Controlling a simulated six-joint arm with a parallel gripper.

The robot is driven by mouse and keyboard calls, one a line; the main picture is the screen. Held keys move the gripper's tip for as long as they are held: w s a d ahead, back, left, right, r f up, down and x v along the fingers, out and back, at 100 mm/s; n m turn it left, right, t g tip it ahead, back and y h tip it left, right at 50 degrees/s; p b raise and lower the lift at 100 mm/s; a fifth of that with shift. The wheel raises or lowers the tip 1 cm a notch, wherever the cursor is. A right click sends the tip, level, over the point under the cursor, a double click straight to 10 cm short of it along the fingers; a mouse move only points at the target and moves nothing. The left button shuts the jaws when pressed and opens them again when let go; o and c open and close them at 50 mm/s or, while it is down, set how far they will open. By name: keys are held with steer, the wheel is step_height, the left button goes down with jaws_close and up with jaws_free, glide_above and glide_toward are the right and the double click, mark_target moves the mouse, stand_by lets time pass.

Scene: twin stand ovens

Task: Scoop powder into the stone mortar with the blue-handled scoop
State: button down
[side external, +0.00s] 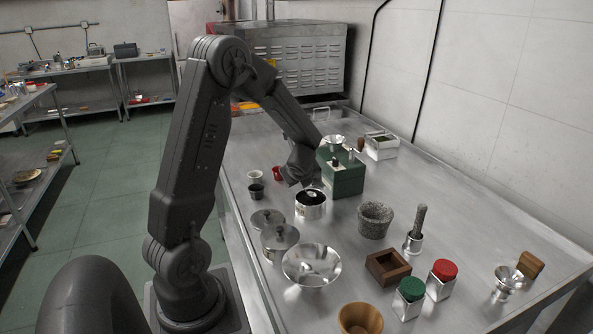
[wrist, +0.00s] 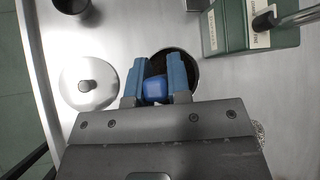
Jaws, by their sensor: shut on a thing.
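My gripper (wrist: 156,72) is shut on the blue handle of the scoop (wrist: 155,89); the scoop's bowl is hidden. In the wrist view, the fingers are over a round metal canister (wrist: 193,68) with a dark inside. The canister (side external: 310,210) also shows in the side external view, just in front of my gripper (side external: 300,181). The grey speckled stone mortar (side external: 375,222) stands to the right of the canister, apart from my gripper. Its edge shows at the lower right of the wrist view (wrist: 260,133). I cannot tell whether the scoop touches powder.
A green box (side external: 347,181) stands close behind the canister. Two metal lids (side external: 279,241) and a shiny bowl (side external: 311,277) lie in front. A pestle in a metal cup (side external: 414,243), a wooden box (side external: 388,277) and red- and green-topped jars (side external: 441,290) stand near the mortar.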

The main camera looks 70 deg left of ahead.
steer(key=shift+w+f, duration=0.2)
steer(key=shift+f, duration=0.4)
steer(key=shift+w+f, duration=0.25)
steer(key=shift+f, duration=0.3)
steer(key=shift+w+f, duration=0.2)
steer(key=shift+f, duration=0.3)
steer(key=shift+w, duration=0.25)
steer(key=shift+s+r+t, duration=0.5)
steer(key=shift+s+r, duration=0.4)
steer(key=shift+r, duration=0.15)
steer(key=shift+n+t+y, duration=0.3)
steer(key=shift+n+t, duration=0.3)
steer(key=shift+t, duration=0.1)
steer(key=shift+s+r, duration=0.2)
steer(key=shift+r, duration=0.5)
steer(key=shift+s+r, duration=0.25)
steer(key=shift+r, duration=0.5)
steer(key=shift+s+r, duration=0.2)
steer(key=shift+r, duration=0.5)
